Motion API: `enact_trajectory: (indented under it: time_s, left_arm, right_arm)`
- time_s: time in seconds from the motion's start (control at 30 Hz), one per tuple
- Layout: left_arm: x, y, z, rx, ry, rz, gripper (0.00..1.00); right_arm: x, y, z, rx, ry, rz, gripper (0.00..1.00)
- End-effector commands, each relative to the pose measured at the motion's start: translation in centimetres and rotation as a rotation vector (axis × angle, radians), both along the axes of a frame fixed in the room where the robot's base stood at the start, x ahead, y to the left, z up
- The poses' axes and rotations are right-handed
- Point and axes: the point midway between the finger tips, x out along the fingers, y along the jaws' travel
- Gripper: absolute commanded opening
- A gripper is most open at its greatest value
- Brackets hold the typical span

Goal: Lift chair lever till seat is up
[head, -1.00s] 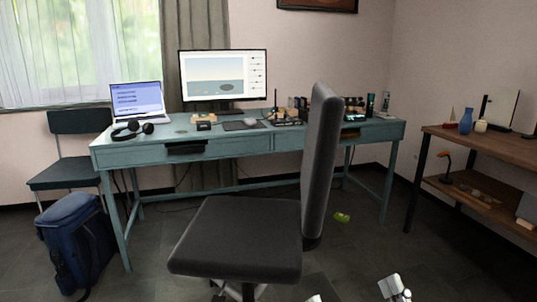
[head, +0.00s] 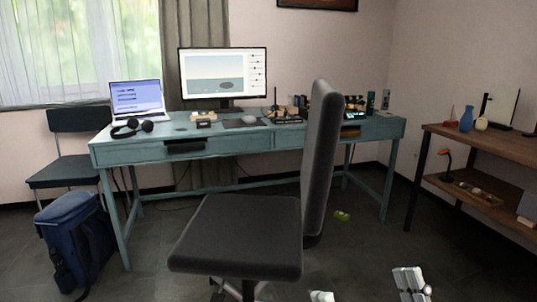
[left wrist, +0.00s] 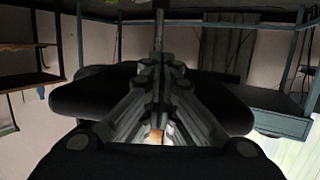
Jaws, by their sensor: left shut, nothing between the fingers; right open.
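The office chair's dark grey seat (head: 240,238) is in the lower middle of the head view, with its tall backrest (head: 321,165) upright on the right. No lever can be made out. My right gripper (head: 409,276) is open and empty at the bottom, to the right of the chair and apart from it. My left gripper (left wrist: 158,62) is shut and empty in the left wrist view. That view seems upside down; a dark rounded chair part (left wrist: 85,92) spreads behind the fingers, and whether they touch it I cannot tell.
A teal desk (head: 230,151) with a monitor (head: 223,73) and laptop (head: 137,97) stands behind the chair. A blue backpack (head: 75,240) and another chair (head: 75,172) are at left. A wooden shelf (head: 500,155) is at right.

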Motion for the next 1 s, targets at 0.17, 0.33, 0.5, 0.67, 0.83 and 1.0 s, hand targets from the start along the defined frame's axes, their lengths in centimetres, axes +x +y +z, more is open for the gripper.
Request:
enact_trajectory:
  time_s: [0.17,0.33,0.5,0.67,0.83,1.0]
  left_arm:
    - [-0.6,0.1,0.0,-0.001,0.001,-0.001,0.00]
    - [-1.7,0.3,0.0,-0.002,0.001,0.000,0.00]
    - [-2.9,0.6,0.0,-0.001,0.001,0.000,0.00]
    - [-4.0,0.9,0.0,-0.002,0.001,0.000,0.00]
    - [-5.3,1.2,0.0,-0.002,0.001,0.000,0.00]
    - [-6.6,1.5,0.0,-0.001,0.001,0.000,0.00]
  right_arm:
    - [0.2,0.1,-0.1,-0.003,0.015,0.001,1.00]
    - [1.5,0.2,-1.4,-0.029,0.104,-0.005,1.00]
    - [2.3,0.3,-2.5,-0.049,0.171,-0.009,1.00]
    - [3.1,0.3,-3.5,-0.068,0.234,-0.013,1.00]
    - [3.8,0.4,-4.6,-0.088,0.302,-0.017,1.00]
    - [4.4,0.3,-5.8,-0.106,0.368,-0.021,1.00]
